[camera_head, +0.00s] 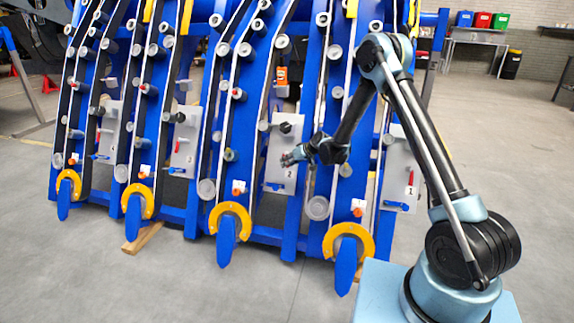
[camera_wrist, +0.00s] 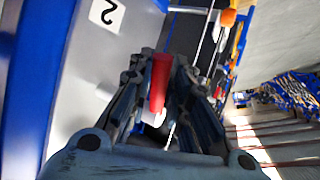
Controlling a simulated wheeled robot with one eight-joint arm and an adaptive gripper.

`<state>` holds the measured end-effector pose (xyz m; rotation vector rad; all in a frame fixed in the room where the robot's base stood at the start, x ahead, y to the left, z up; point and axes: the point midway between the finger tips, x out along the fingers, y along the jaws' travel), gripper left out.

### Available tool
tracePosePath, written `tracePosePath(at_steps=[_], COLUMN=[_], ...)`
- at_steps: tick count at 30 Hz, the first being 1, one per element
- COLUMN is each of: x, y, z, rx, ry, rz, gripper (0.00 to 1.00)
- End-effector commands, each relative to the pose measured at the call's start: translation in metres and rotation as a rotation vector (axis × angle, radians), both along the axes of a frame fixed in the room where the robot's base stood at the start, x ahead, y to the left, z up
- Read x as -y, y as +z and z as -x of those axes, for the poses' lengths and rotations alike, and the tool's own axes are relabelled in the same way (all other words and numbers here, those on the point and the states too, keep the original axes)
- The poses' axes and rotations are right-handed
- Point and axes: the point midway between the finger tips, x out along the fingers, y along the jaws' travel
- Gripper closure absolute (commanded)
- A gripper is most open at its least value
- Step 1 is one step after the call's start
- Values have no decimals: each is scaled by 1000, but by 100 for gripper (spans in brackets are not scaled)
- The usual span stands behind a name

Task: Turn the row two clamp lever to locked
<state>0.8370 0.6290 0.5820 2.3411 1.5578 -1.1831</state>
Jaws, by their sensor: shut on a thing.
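The row two panel (camera_head: 292,155) is a pale plate marked "2", and it fills the left of the wrist view (camera_wrist: 95,65). A red lever (camera_wrist: 159,84) on it stands between the two fingers of my gripper (camera_wrist: 160,80), which are shut on it from both sides. I cannot tell the lever's exact angle or read any locked mark.
A black knob (camera_head: 285,127) sits above my gripper on the same plate, and a blue handle (camera_head: 273,186) below it. Panel one (camera_head: 398,165) is to the right. Blue curved beams stand close on both sides. The floor in front is clear.

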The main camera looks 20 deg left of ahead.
Motion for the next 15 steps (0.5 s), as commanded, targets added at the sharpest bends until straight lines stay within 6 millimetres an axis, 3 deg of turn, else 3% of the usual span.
tracePosePath(at_steps=[1,3,15], x=[-5,-5,0], y=[4,4,1], z=[7,7,2], rx=[-8,-8,-6], ry=[7,8,2], rz=[-8,-7,-4], gripper=[77,65,65])
